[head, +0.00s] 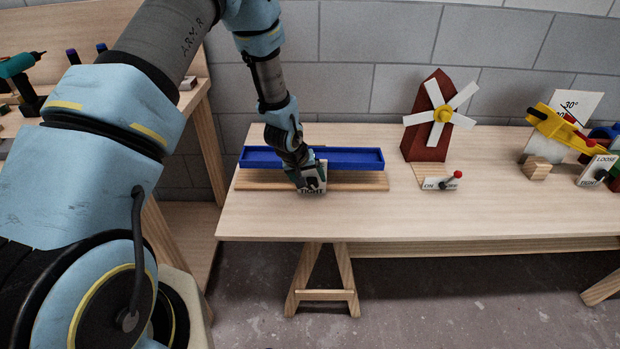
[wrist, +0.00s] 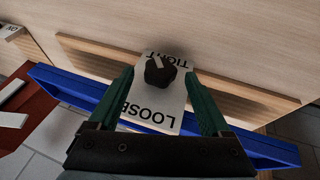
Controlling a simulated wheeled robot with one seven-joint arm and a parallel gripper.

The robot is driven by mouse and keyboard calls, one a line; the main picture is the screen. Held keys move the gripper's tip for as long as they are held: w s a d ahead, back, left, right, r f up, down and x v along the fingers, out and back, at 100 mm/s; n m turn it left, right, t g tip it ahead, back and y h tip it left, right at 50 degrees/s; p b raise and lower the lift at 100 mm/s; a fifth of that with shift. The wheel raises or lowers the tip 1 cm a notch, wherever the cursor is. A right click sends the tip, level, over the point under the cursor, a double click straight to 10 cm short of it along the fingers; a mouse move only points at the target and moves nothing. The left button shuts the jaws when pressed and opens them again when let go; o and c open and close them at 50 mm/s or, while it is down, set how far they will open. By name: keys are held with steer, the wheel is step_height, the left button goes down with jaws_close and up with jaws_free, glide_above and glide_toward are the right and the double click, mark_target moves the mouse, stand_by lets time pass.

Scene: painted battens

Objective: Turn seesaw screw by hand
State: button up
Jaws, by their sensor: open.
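A dark screw knob (wrist: 160,72) sits on a white plate (wrist: 172,112) printed LOOSE and TIGHT in the wrist view. In the head view the plate (head: 314,189) shows its TIGHT end at the front of a wooden base (head: 355,183) with a long blue trough (head: 352,158). The trough also crosses the wrist view (wrist: 70,90). My gripper (wrist: 160,78) is open, with a green finger on each side of the knob and a visible gap to it. In the head view my gripper (head: 306,183) covers the knob and part of the plate.
A red windmill (head: 425,143) with a lever plate (head: 438,183) stands to the right on the bench (head: 400,220). Further right are a yellow piece (head: 555,128) by a 30° card and another LOOSE/TIGHT plate (head: 598,170).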

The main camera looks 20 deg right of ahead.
steer(key=shift+w+d+f, duration=0.1)
steer(key=shift+d+f, duration=0.1)
steer(key=shift+f, duration=0.3)
jaws_close()
stand_by(0.4)
